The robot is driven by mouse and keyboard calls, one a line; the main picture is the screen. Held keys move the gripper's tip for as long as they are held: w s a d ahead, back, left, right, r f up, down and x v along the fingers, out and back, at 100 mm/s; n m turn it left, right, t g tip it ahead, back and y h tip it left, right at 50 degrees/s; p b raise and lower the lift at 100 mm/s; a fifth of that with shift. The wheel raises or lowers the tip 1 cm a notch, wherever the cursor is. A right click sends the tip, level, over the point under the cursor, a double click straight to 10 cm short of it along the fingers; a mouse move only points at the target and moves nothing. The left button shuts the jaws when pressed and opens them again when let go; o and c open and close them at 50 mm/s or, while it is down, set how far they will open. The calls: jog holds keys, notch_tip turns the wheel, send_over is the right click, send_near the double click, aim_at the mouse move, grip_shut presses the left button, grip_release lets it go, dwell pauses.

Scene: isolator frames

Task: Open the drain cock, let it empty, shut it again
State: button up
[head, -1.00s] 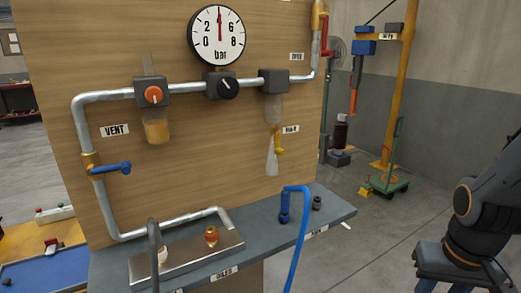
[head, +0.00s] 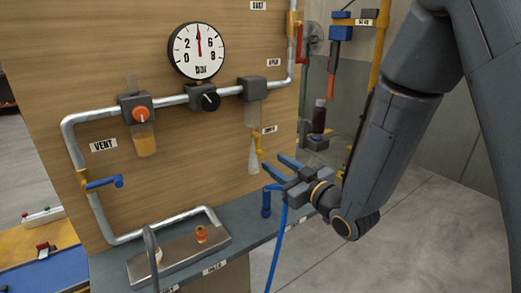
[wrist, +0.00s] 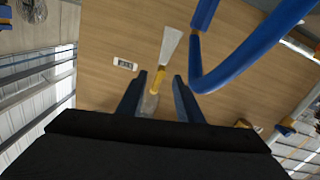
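The yellow drain cock (head: 260,146) sits under the clear filter bowl (head: 253,115) on the wooden panel. A pale, translucent cone (head: 253,160) widens downward beside it; I cannot tell whether it is spray or a solid part. My gripper (head: 271,163) is open and empty, its fingers pointing at the panel just right of and below the cock. In the wrist view, the yellow cock (wrist: 158,80) shows between the two open fingers (wrist: 162,85), farther off than the tips. The pale cone (wrist: 171,46) shows above it. No contact is visible.
A blue hose (head: 280,245) hangs over the shelf edge below my gripper; it looms close at right in the wrist view (wrist: 240,60). The gauge (head: 197,50) points near 4.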

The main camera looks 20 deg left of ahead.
aim_at(265, 156)
jog(key=shift+a+r, duration=0.2)
jog(key=shift+a, duration=0.15)
jog(key=p+x, duration=0.2)
jog(key=x, duration=0.5)
jog(key=shift+w+a, duration=0.1)
grip_shut()
